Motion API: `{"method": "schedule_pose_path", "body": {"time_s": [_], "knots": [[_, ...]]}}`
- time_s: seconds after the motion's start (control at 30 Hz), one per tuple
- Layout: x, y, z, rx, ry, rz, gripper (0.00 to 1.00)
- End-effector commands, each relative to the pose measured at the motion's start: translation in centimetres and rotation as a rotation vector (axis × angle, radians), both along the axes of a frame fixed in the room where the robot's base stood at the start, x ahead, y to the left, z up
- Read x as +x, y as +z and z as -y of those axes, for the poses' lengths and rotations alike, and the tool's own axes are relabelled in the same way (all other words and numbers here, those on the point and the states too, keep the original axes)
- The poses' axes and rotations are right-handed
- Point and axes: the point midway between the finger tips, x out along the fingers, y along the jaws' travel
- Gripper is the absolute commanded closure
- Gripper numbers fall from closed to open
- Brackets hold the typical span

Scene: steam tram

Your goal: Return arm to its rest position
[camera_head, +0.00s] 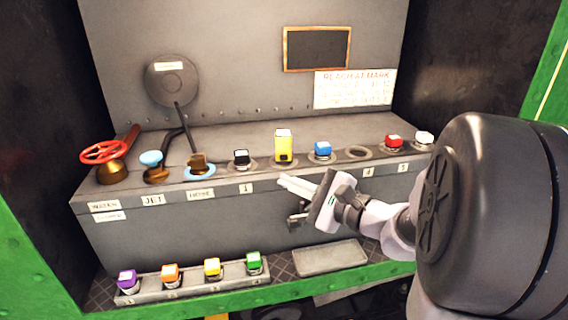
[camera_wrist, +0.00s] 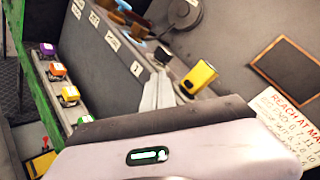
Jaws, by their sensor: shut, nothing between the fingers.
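My gripper (camera_head: 284,182) is shut and empty. It hangs in front of the grey console (camera_head: 230,187), pointing left, near the ledge's front edge below the yellow block. My arm comes in from the right of the head view and hides part of the console's right side. In the wrist view my gripper's closed fingers (camera_wrist: 158,92) show near the middle, with the yellow block (camera_wrist: 199,77) just beyond them to the right. The gap between fingertips and console cannot be judged exactly.
On the ledge stand a red valve wheel (camera_head: 104,152), levers, and black, yellow, blue, red and white blocks. Below, a rack (camera_head: 190,287) holds purple, orange, yellow and green blocks. An empty grey tray (camera_head: 330,258) lies to its right. Green edging (camera_head: 35,262) frames the front.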

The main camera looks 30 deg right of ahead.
Motion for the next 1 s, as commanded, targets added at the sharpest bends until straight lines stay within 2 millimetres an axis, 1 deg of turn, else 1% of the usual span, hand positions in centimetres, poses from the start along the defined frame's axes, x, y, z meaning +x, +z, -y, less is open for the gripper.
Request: {"method": "schedule_pose_path", "body": {"time_s": [0.1, 0.4, 0.47, 0.53, 0.57, 0.6, 0.63, 0.67, 0.7, 0.73, 0.77, 0.8, 0.83, 0.87, 0.9, 1.0], "knots": [[-0.4, 0.0, -0.2, 0.001, 0.000, 0.000, 1.00], [-0.3, 0.0, -0.2, 0.001, 0.000, 0.000, 1.00], [-0.4, 0.0, -0.5, -0.004, 0.008, -0.003, 1.00], [-0.7, 0.0, -2.7, -0.037, 0.068, -0.024, 1.00], [-1.0, -0.1, -4.5, -0.064, 0.118, -0.044, 1.00], [-1.9, -0.4, -7.5, -0.120, 0.204, -0.079, 1.00], [-2.9, -0.8, -10.2, -0.175, 0.282, -0.111, 1.00], [-4.3, -1.4, -12.9, -0.245, 0.367, -0.148, 1.00], [-6.7, -2.4, -16.1, -0.355, 0.480, -0.196, 1.00], [-8.7, -3.3, -18.2, -0.451, 0.563, -0.233, 1.00], [-10.9, -4.2, -19.8, -0.567, 0.642, -0.265, 1.00], [-14.1, -5.5, -21.1, -0.749, 0.739, -0.301, 1.00], [-16.1, -6.3, -21.3, -0.895, 0.793, -0.314, 1.00], [-17.6, -6.9, -21.0, -1.026, 0.828, -0.319, 1.00], [-18.8, -7.2, -20.3, -1.185, 0.850, -0.311, 1.00], [-20.1, -6.9, -18.6, -1.451, 0.850, -0.267, 1.00]]}}
